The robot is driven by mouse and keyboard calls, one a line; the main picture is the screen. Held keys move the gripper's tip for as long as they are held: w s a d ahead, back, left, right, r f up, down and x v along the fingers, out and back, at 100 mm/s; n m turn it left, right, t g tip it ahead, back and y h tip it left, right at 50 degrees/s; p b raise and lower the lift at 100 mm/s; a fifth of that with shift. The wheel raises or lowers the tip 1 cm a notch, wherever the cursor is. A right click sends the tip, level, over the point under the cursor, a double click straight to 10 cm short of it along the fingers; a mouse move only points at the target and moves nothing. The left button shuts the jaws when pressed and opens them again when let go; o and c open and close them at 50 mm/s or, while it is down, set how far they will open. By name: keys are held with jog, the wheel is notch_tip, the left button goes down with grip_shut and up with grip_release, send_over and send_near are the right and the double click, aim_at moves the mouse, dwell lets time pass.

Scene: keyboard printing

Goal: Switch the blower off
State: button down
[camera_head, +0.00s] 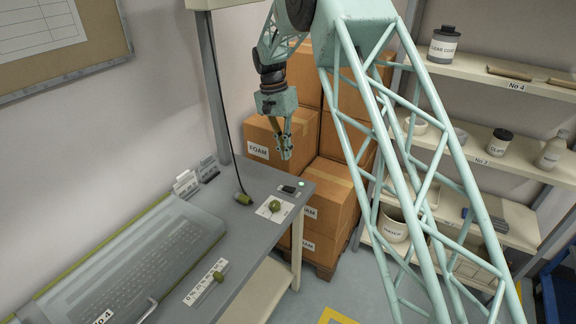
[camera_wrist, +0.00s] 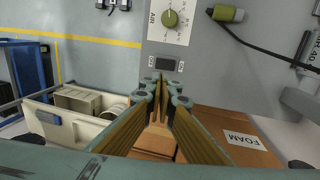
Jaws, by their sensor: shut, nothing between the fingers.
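The switch also shows in the wrist view (camera_wrist: 166,64), just beyond the fingertips. Next to it is a white plate marked "Air" with a green knob (camera_head: 275,206), seen too in the wrist view (camera_wrist: 170,18). My gripper (camera_head: 287,155) is shut and empty, above and beyond the bench's far end, apart from the switch. Its tips also show in the wrist view (camera_wrist: 163,93). Which side of the rocker is pressed cannot be told.
A green-tipped corded tool (camera_head: 243,198) lies left of the knob. A covered keyboard bed (camera_head: 150,255) and a green slider (camera_head: 219,276) are nearer on the bench (camera_head: 246,250). Foam boxes (camera_head: 330,180) are stacked past the bench end. Shelves with cans stand at right.

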aim_at(291, 189)
jog(key=f, duration=0.4)
jog(key=d+f, duration=0.1)
jog(key=f, duration=0.4)
jog(key=s+d+f+b, duration=0.1)
jog(key=f, duration=0.3)
jog(key=shift+d+f, duration=0.1)
jog(key=shift+f, duration=0.15)
jog(key=shift+s+f, duration=0.1)
